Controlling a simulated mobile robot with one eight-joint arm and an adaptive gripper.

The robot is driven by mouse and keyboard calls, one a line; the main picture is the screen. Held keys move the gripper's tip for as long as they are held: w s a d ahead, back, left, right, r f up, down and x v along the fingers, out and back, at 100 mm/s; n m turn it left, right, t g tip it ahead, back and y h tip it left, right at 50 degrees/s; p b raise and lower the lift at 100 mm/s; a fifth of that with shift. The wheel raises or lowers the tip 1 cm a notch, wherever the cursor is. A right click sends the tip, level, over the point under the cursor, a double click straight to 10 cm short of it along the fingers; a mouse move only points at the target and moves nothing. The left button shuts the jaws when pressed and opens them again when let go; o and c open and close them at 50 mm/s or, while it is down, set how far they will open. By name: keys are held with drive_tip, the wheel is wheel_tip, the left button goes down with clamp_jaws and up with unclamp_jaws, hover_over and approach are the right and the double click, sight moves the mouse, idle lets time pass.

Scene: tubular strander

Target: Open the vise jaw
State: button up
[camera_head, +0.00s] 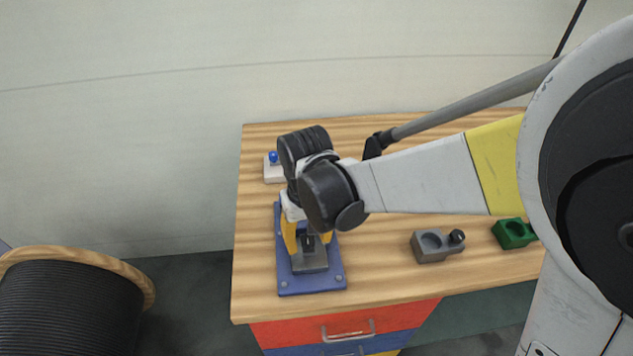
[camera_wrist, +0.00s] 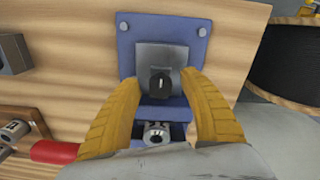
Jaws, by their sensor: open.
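The vise has a blue base plate (camera_head: 312,281) bolted near the front left of the wooden bench; the plate also shows in the wrist view (camera_wrist: 126,45). A grey block (camera_head: 311,264) sits on it, with a dark knob or handle end (camera_wrist: 160,84) standing up from it in the wrist view. My gripper (camera_head: 307,241) points down over the vise. In the wrist view its yellow fingers (camera_wrist: 160,80) are apart, one on each side of the dark knob, with gaps visible. A silver round part (camera_wrist: 155,132) shows between the finger bases. My wrist hides the back of the vise in the head view.
A white box with a blue button (camera_head: 273,168) stands behind the vise. A grey holder (camera_head: 437,246) and a green holder (camera_head: 512,233) stand to the right. A cable reel (camera_head: 72,305) is left of the bench. Bare bench lies between vise and grey holder.

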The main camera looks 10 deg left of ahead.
clamp_jaws()
drive_tip(key=shift+s+d, duration=0.15)
drive_tip(key=shift+s, duration=0.5)
drive_tip(key=shift+s+d, duration=0.15)
drive_tip(key=shift+s, duration=0.5)
unclamp_jaws()
drive_tip(key=shift+w, duration=0.1)
wheel_tip(320, 180, up, 12)
